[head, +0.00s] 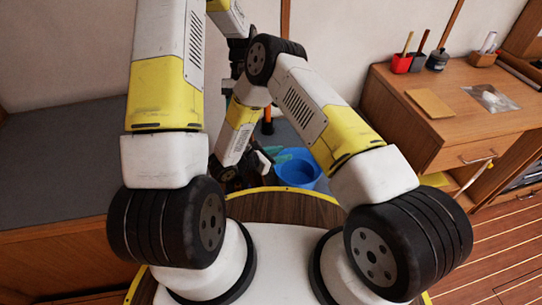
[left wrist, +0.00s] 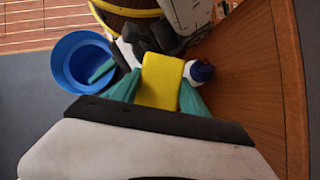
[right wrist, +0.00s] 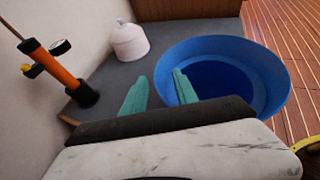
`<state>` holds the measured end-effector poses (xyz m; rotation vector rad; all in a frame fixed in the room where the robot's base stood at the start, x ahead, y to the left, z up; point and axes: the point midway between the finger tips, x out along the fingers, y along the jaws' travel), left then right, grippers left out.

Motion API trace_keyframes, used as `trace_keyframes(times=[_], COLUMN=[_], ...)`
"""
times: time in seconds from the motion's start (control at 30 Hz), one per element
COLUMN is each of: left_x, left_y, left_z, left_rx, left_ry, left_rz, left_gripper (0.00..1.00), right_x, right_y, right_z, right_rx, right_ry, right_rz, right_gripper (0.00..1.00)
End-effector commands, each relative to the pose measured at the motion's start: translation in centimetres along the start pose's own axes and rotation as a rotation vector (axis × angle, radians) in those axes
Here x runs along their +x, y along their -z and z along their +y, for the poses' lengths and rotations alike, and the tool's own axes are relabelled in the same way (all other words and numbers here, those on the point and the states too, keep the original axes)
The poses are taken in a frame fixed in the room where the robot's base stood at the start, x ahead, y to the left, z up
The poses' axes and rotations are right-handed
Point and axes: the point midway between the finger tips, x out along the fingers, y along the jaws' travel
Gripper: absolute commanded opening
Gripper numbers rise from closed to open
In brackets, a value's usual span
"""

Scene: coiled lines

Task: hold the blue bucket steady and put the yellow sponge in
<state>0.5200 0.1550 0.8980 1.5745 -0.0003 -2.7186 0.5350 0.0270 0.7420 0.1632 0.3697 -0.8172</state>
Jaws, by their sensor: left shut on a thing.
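The blue bucket (head: 298,172) stands on the grey surface beyond my base; it also shows in the left wrist view (left wrist: 66,68) and the right wrist view (right wrist: 268,78). My right gripper (right wrist: 160,75) is open at the bucket's near-left rim. One teal finger overlaps the bucket's rim and the other is outside it; contact is unclear. My left gripper (left wrist: 160,88) is shut on the yellow sponge (left wrist: 162,72), held apart from the bucket, which lies left of it in the left wrist view. In the head view the left gripper and sponge are hidden by my arms.
A white lidded jar (right wrist: 130,42) and an upright orange-and-black tool (right wrist: 62,70) stand left of the bucket. A white bottle with a blue cap (left wrist: 201,72) is close to the sponge, near a wooden panel (left wrist: 255,75). A wooden desk (head: 450,125) stands at right.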

Motion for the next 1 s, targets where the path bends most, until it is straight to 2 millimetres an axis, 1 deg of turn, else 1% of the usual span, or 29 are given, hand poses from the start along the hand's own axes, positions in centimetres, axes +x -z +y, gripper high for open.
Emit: trace_keyframes(times=[0.03,0.17,0.47,0.53,0.67,0.87,0.97,1.0], left_x=[0.0,0.0,0.0,0.0,0.0,0.0,0.1,0.2], left_y=[0.0,0.0,0.0,0.0,0.0,0.0,0.1,0.3], left_z=[0.0,0.0,0.0,0.0,0.0,0.0,0.5,0.9], left_rx=[0.0,0.0,0.0,0.0,0.0,0.0,0.026,0.053], left_ry=[0.0,0.0,0.0,0.0,0.0,0.0,0.015,0.031], left_rz=[0.0,0.0,0.0,0.0,0.0,0.0,0.0,-0.001], left_gripper=[0.14,0.14,0.14,0.14,0.14,0.14,0.14,0.14], right_x=[0.6,1.4,1.6,1.6,1.6,1.6,1.6,1.6], right_y=[0.0,0.0,0.0,0.0,0.0,0.0,0.0,0.1], right_z=[0.0,0.0,0.0,0.0,0.0,0.0,0.0,0.0], right_rx=[0.001,0.001,0.0,0.0,0.0,0.0,-0.001,-0.001], right_ry=[0.002,0.001,0.0,0.0,0.0,0.0,0.0,0.0], right_rz=[0.0,0.0,0.0,0.0,0.0,0.001,0.001,0.001], right_gripper=[0.35,0.35,0.35,0.26,0.0,0.0,0.0,0.0])
